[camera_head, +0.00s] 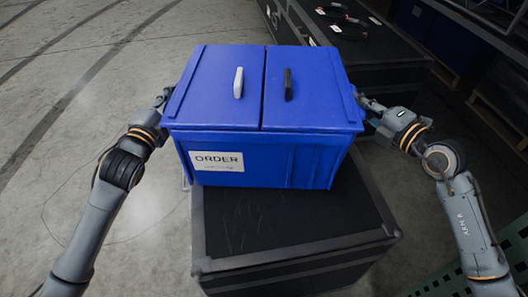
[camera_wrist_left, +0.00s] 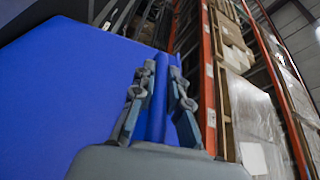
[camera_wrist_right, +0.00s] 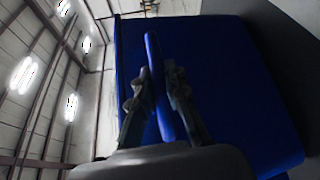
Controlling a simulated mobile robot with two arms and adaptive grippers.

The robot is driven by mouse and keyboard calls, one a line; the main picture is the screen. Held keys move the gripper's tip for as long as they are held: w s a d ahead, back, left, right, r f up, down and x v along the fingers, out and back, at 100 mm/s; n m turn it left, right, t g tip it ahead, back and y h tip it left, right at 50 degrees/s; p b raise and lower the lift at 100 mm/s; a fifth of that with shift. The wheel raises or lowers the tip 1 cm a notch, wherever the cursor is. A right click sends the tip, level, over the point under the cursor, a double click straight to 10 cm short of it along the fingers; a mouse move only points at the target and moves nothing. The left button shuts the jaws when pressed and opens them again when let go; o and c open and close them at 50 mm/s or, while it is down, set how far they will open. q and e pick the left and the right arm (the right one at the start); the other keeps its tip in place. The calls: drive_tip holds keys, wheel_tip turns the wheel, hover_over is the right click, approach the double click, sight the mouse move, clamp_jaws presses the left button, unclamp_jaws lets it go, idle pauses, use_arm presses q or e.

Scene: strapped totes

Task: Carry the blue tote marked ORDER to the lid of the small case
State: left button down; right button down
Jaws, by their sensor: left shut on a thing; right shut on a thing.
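The blue tote (camera_head: 262,160) marked ORDER has a two-part lid with one white and one black handle. In the head view it is over the black small case (camera_head: 290,225); I cannot tell whether it touches the lid. My left gripper (camera_head: 164,97) is at the tote's left side. In the left wrist view my left gripper (camera_wrist_left: 157,100) is shut on a blue edge of the tote (camera_wrist_left: 60,100). My right gripper (camera_head: 362,100) is at the tote's right side. In the right wrist view my right gripper (camera_wrist_right: 160,95) is shut on a blue rim of the tote (camera_wrist_right: 215,80).
A larger black case (camera_head: 365,50) stands behind to the right, with dark straps and white tags (camera_head: 336,28) on top. Pallets and racking stand at the far right. The concrete floor (camera_head: 80,60) on the left is clear.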

use_arm(q)
drive_tip(key=shift+a+f, duration=0.1)
drive_tip(key=shift+f, duration=0.1)
use_arm(e)
drive_tip(key=shift+d+f, duration=0.1)
drive_tip(key=shift+f, duration=0.1)
use_arm(q)
drive_tip(key=c, duration=1.3)
unclamp_jaws()
drive_tip(key=shift+c, duration=0.2)
use_arm(e)
drive_tip(key=c, duration=1.4)
unclamp_jaws()
drive_tip(key=shift+o, duration=0.2)
use_arm(q)
drive_tip(key=s+a, duration=0.1)
drive_tip(key=s, duration=1.1)
drive_tip(key=shift+a+f, duration=0.2)
drive_tip(key=shift+a, duration=0.2)
use_arm(e)
drive_tip(key=v, duration=0.7)
drive_tip(key=shift+s, duration=0.25)
drive_tip(key=shift+d, duration=0.1)
